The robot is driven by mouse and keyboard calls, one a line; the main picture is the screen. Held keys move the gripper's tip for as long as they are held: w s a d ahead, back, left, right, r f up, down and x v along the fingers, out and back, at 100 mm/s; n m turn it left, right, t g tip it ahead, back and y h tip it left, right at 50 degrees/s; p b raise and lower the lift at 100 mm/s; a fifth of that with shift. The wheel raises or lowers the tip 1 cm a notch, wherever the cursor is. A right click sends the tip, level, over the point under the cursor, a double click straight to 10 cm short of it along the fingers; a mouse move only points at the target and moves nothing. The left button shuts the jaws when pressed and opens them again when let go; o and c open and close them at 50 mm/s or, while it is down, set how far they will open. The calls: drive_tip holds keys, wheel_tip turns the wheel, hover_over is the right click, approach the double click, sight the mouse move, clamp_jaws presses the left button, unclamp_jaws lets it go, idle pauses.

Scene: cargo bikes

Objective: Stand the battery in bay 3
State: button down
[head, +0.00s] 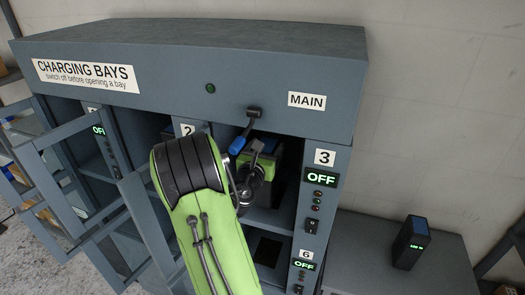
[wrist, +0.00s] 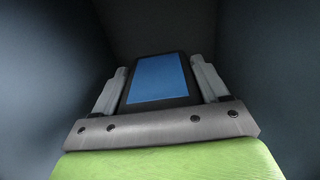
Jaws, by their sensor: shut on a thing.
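My gripper (wrist: 160,95) is shut on a dark battery with a blue top (wrist: 158,78), one finger on each side of it in the wrist view. Dark walls surround it there. In the head view my gripper (head: 262,158) is inside the upper right opening, bay 3 (head: 267,218), and my green arm and wrist hide most of the battery. I cannot tell whether the battery touches the bay floor. The panel of bay 3 (head: 322,178) reads OFF.
The MAIN lever (head: 253,113) hangs down with a blue grip (head: 237,145), close to my wrist. Open framed doors (head: 70,165) stick out at the left. Another dark battery (head: 411,243) stands on the grey bench (head: 360,235) at right. Bay 6's display (head: 304,265) reads OFF.

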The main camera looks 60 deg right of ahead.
drive_tip(key=shift+w+d+r+p, duration=0.15)
drive_tip(key=shift+d+p, duration=0.25)
drive_tip(key=shift+d, duration=0.5)
drive_tip(key=shift+w+d+r+p, duration=0.1)
drive_tip(key=shift+d+p, duration=0.3)
drive_tip(key=shift+d, duration=0.5)
drive_tip(key=shift+d+f, duration=0.2)
drive_tip(key=shift+f, duration=0.05)
drive_tip(key=shift+a+f+b, duration=0.1)
drive_tip(key=shift+f+b, duration=0.3)
drive_tip(key=shift+f, duration=0.4)
unclamp_jaws()
drive_tip(key=shift+a+f, duration=0.1)
drive_tip(key=shift+r, duration=0.3)
drive_tip(key=b, duration=0.6)
approach(272, 138)
drive_tip(key=a+f, duration=0.2)
drive_tip(key=shift+a+f, duration=0.15)
drive_tip(key=shift+f, duration=0.2)
